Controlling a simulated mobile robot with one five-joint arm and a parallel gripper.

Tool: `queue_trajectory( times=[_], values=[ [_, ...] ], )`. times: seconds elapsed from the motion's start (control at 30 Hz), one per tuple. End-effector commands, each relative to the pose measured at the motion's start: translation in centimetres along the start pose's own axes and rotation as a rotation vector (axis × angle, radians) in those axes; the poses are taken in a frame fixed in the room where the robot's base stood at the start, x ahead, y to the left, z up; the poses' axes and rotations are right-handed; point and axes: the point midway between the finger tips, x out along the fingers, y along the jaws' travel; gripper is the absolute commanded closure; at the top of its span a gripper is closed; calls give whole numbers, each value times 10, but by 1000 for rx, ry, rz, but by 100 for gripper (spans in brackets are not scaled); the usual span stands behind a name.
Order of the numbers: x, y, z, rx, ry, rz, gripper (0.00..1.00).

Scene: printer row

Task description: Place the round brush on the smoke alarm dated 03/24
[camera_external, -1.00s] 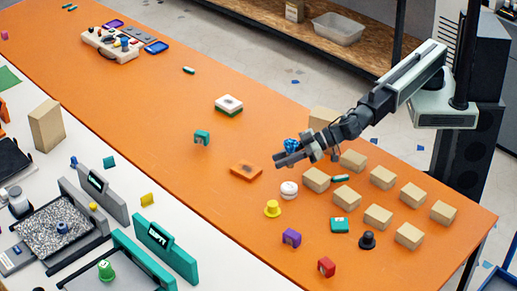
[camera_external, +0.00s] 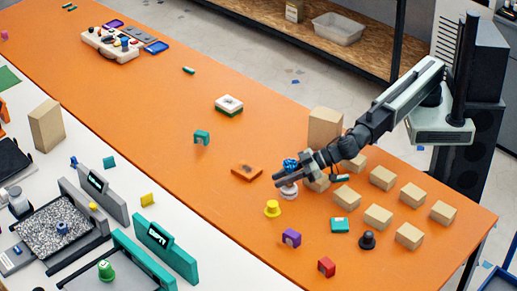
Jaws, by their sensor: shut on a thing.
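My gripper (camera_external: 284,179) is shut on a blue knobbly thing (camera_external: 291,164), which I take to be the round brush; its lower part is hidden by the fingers. The gripper is low over the right part of the orange table. A small round white thing (camera_external: 289,193) stands just under the fingertips, partly covered by them; it may be a smoke alarm. Whether it touches the gripper or the brush I cannot tell. A white square thing on a green base (camera_external: 229,104) lies farther back. No date is readable on either.
The orange table (camera_external: 150,110) holds several tan boxes (camera_external: 379,217) right of the gripper. A yellow knob-like thing (camera_external: 272,209), an orange block (camera_external: 247,172), a purple block (camera_external: 291,238) and a black knob (camera_external: 367,240) stand nearby. The table's middle left is mostly clear.

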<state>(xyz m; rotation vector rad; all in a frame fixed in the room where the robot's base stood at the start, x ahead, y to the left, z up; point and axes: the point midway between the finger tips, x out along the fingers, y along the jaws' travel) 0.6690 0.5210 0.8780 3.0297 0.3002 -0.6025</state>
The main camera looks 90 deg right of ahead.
Motion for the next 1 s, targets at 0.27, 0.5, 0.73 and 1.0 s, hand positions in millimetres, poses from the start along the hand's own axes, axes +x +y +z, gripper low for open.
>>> queue_trajectory(
  times=[0.27, 0.5, 0.73, 1.0],
  values=[
    [1, 0, 2, 0, 0, 0, 54],
    [-2, 0, -4, 0, 0, 0, 54],
    [-54, 2, -5, -2, 0, -2, 54],
    [-110, 1, -3, -1, 0, 0, 54]
  ],
)
